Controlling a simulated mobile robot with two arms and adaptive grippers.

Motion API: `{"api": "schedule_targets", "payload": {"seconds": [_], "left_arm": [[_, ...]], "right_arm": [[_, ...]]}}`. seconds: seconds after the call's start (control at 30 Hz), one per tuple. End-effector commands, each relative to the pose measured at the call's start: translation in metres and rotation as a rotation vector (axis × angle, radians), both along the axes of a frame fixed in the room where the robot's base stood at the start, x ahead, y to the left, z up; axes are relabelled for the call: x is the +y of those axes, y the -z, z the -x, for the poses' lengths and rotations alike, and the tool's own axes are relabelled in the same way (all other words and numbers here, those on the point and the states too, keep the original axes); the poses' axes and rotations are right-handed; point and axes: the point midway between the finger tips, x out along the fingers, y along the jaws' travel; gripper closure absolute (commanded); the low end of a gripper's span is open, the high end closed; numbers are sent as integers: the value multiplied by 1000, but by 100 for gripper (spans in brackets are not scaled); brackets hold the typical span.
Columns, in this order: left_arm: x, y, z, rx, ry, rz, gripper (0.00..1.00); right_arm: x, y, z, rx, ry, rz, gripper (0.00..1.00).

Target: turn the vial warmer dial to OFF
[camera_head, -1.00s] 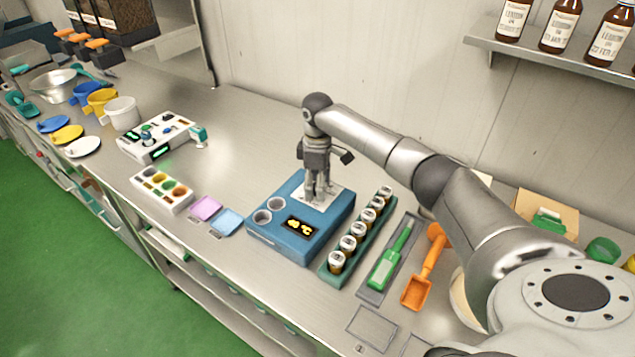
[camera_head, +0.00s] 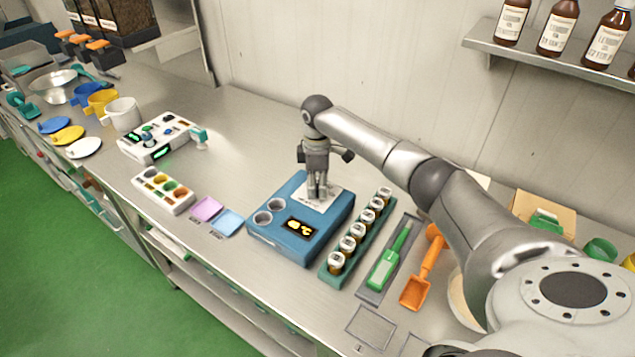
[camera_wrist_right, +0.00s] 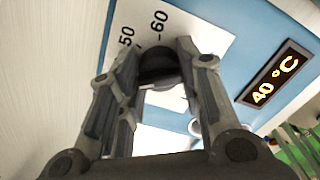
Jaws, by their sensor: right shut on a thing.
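The vial warmer (camera_head: 283,244) is a blue box on the steel counter. It has two round wells and a lit yellow display (camera_head: 299,227), which reads 40 °C in the right wrist view (camera_wrist_right: 273,79). Its dial (camera_wrist_right: 158,68) is a dark knob on a white scale plate (camera_wrist_right: 185,20), where the marks 50 and 60 show. My right gripper (camera_head: 317,194) points down over the plate, and in the right wrist view (camera_wrist_right: 160,65) its fingers are shut around the dial. The OFF mark and the dial's pointer cannot be made out. My left gripper is not in view.
A green rack of capped vials (camera_head: 357,236) stands close to the warmer's right side. A green spatula (camera_head: 386,266) and an orange scoop (camera_head: 420,283) lie further right. Pink and blue pads (camera_head: 207,207) lie left of it. The counter behind the warmer is clear.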

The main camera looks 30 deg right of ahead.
Motion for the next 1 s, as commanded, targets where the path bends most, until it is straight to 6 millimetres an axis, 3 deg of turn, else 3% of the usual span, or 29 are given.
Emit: {"api": "schedule_targets", "payload": {"seconds": [0.5,1.0], "left_arm": [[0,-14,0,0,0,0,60],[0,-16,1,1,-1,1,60]], "right_arm": [[1,0,0,-1,-421,-3,90],[1,0,0,-2,-601,-3,90]]}}
